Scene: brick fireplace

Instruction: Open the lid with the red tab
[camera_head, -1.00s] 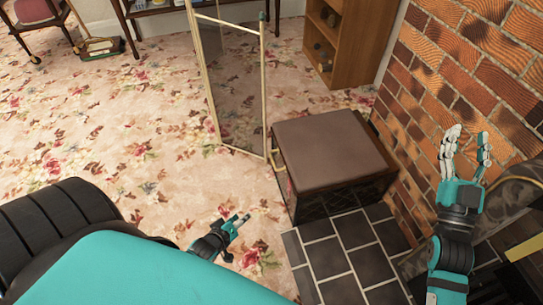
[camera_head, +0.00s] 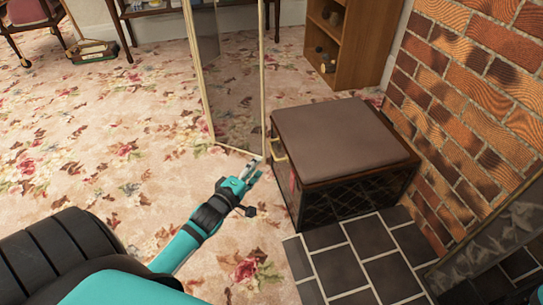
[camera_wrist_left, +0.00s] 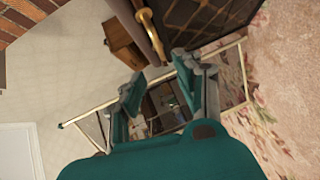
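A box (camera_head: 345,197) with a brown padded lid (camera_head: 340,140) stands beside the brick wall. A brass handle (camera_head: 278,150) is on its left side, and a small reddish patch (camera_head: 293,182), perhaps the red tab, shows below it. My left gripper (camera_head: 253,171) is just left of the box, near and a little below the handle, apparently apart from it. In the left wrist view, the left gripper (camera_wrist_left: 162,88) has its fingers spread with nothing between them, and the brass handle (camera_wrist_left: 150,35) is just beyond them. My right gripper is out of view.
A folding glass screen (camera_head: 230,85) stands close behind the box's left corner. A wooden shelf (camera_head: 345,40) is at the back. The brick wall (camera_head: 475,110) borders the box on the right, dark tiles (camera_head: 350,260) lie in front, and open carpet (camera_head: 110,140) is at left.

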